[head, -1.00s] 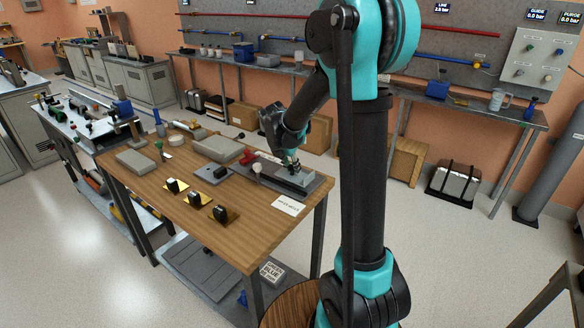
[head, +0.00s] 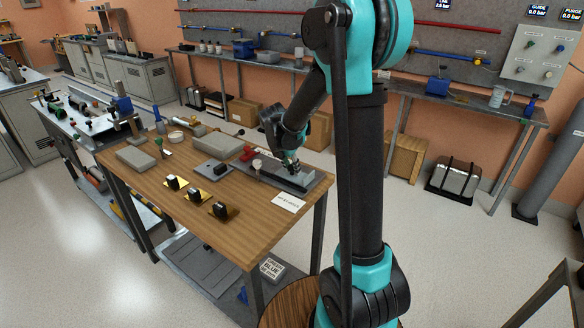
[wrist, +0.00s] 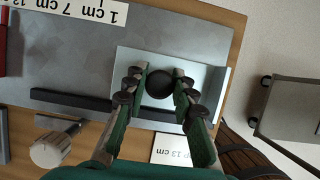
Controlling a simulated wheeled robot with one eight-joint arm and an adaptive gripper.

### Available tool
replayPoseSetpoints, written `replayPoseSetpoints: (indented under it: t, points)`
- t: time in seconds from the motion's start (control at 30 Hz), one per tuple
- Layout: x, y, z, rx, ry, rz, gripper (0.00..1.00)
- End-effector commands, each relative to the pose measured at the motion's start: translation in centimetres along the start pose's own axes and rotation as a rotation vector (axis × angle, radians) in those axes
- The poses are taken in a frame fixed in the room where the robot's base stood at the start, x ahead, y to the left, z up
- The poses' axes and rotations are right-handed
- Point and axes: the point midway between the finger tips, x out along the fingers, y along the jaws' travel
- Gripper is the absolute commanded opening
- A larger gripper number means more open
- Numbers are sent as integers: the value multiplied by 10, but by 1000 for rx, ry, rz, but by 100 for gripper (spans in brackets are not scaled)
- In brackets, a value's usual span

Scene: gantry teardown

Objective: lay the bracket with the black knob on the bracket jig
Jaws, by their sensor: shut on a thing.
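The bracket (wrist: 222,95) is a pale metal plate with a raised flange on its right side in the wrist view. Its round black knob (wrist: 160,83) stands between my gripper's fingers (wrist: 159,86), which are shut on it. The bracket jig (wrist: 70,62) is a grey plate with dark bars, lying below and left of the bracket. The bracket overlaps the jig's right part; I cannot tell whether it touches the jig. In the head view my gripper (head: 290,164) is at the jig (head: 262,172), at the bench's right end, with the bracket (head: 301,178) under it.
A pale knob (wrist: 48,152) stands beside the jig, and a red part (head: 248,153) lies behind it. Grey blocks (head: 136,157) stand farther left. A printed card (head: 288,202) lies before the jig.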

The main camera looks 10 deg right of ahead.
Motion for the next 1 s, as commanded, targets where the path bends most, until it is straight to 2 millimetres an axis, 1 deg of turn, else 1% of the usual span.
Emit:
replayPoseSetpoints:
  t: [0.37,0.4,0.6,0.87,1.0]
  points:
    - [5,0,-2,0,0,0,0]
    - [5,0,-2,0,0,0,27]
    - [5,0,-2,0,0,0,50]
    - [5,0,-2,0,0,0,50]
    - [-2,0,-2,0,0,0,50]
